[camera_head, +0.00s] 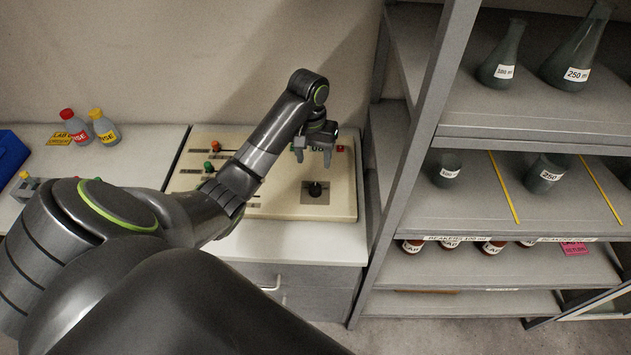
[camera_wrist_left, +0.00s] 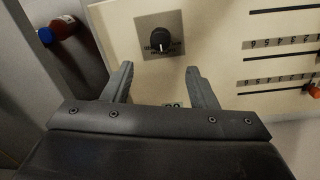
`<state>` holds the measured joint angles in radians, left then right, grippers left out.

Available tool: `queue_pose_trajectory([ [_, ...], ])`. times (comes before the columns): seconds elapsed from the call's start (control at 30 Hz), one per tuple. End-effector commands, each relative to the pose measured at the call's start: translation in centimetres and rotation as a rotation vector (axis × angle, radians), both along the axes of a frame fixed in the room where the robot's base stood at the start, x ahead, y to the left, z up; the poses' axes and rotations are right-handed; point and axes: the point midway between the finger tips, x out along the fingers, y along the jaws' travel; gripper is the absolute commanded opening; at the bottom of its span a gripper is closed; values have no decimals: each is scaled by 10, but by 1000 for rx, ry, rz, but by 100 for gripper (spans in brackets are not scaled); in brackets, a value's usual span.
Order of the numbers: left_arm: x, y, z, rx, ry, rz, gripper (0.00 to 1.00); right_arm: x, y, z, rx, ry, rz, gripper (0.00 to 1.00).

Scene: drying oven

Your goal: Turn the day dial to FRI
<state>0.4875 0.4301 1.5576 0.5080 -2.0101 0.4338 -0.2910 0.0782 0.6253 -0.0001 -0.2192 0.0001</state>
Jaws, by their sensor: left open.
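The day dial (camera_head: 315,189) is a black round knob on a dark square plate, set in the lower right of a cream control panel (camera_head: 340,205). In the left wrist view the dial (camera_wrist_left: 160,40) shows upside down with small lettering around it, too small to read. My left gripper (camera_head: 315,150) is open and empty. It hangs over the panel's upper right, near the green display, apart from the dial. In the left wrist view its two fingers (camera_wrist_left: 158,75) point toward the dial with a gap between them. My right gripper is not in view.
The panel also carries an orange knob (camera_head: 215,146), a green knob (camera_head: 208,167) and slots with scales. A metal shelf (camera_head: 500,213) with flasks and beakers stands close on the right. Two small bottles (camera_head: 105,128) stand at the back left of the counter.

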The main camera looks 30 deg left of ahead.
Motion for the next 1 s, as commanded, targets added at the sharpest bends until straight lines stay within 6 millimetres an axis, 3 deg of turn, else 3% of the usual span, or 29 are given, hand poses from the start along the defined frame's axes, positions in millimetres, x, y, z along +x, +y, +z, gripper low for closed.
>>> queue_pose_trajectory([
  [0.03, 0, 0, -12, 0, 0, 0, 53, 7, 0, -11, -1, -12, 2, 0],
  [0.17, 0, -1, -27, 0, 0, 0, 53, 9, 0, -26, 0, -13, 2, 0],
  [0.4, 0, -2, -53, 0, 0, 0, 53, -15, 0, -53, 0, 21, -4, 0],
  [0.53, 0, -4, -76, -1, 3, 1, 53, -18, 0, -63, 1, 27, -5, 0],
  [0.8, 1, -5, -102, 0, 1, 1, 53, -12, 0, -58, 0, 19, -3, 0],
  [1.0, 1, -5, -106, 0, 0, -1, 53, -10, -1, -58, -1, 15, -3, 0],
])
